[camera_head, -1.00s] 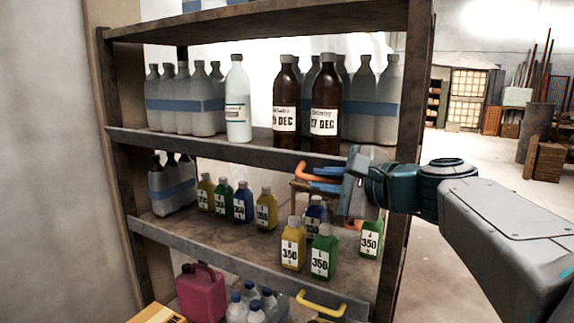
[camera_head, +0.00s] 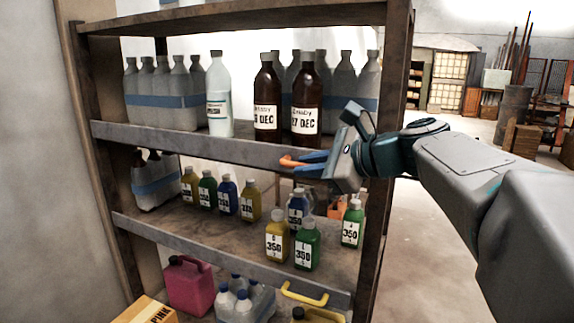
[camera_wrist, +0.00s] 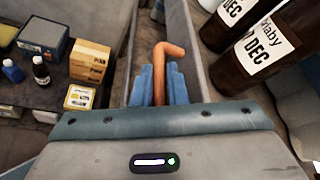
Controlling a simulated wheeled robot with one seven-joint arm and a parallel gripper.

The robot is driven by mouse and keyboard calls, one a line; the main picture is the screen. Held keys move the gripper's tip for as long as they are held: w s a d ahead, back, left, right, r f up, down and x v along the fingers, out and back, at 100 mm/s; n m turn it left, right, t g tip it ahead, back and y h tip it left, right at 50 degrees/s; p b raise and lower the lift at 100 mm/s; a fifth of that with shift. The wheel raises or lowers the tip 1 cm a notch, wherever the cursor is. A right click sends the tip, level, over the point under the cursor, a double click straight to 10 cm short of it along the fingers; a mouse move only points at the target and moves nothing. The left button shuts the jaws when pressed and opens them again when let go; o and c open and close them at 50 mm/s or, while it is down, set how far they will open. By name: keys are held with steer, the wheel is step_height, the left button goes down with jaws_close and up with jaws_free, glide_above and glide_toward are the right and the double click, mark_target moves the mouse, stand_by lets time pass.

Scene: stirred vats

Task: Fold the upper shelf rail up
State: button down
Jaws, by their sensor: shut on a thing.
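The upper shelf rail (camera_head: 190,145) is a long grey bar along the front edge of the middle shelf, below the bottles. An orange handle (camera_head: 288,160) is at its right part. My gripper (camera_head: 305,164) comes from the right, with its blue fingers shut on this handle. In the wrist view, the bent orange handle (camera_wrist: 171,62) rises between the blue fingers (camera_wrist: 162,86). The handle is now about level with the rail's face. The fingers and palm hide part of the handle and the rail's right end.
Brown bottles (camera_head: 306,105) and a white bottle (camera_head: 219,100) stand close behind the rail. Small labelled bottles (camera_head: 277,240) stand on the shelf below. The lower rail (camera_head: 180,239) has a yellow handle (camera_head: 304,294). A shelf post (camera_head: 378,190) stands just under my wrist.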

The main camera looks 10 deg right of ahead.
steer(key=c, duration=1.7)
jaws_free()
steer(key=b+v, duration=0.3)
steer(key=v, duration=1)
steer(key=shift+s+d+r, duration=0.1)
steer(key=shift+s+d, duration=0.15)
steer(key=shift+d, duration=0.05)
